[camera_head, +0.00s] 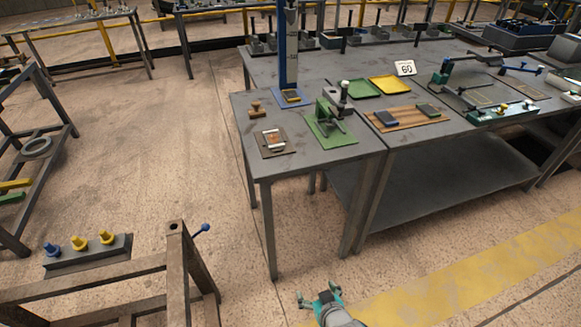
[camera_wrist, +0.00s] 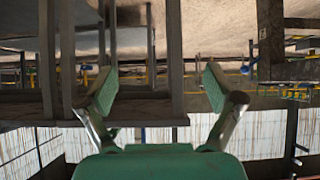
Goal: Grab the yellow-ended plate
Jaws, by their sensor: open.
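My gripper (camera_head: 318,293) is open and empty above the floor, in front of the near table and well below its top. Its two green fingers stand wide apart in the wrist view (camera_wrist: 160,88), with nothing between them. I cannot make out for certain which thing is the yellow-ended plate. A small dark plate (camera_head: 291,96) with a yellowish part lies on a blue pad at the foot of the blue column. Two other small plates, one bluish (camera_head: 386,118) and one greenish (camera_head: 428,111), lie on a brown slatted board. My gripper is far from all of these.
The near table (camera_head: 245,107) also bears a green press (camera_head: 330,120), a stamp (camera_head: 256,109) and a brown board (camera_head: 264,151). Yellow (camera_head: 390,85) and green (camera_head: 358,89) trays lie behind. A frame (camera_head: 180,250) stands left; open floor (camera_head: 180,150) lies between.

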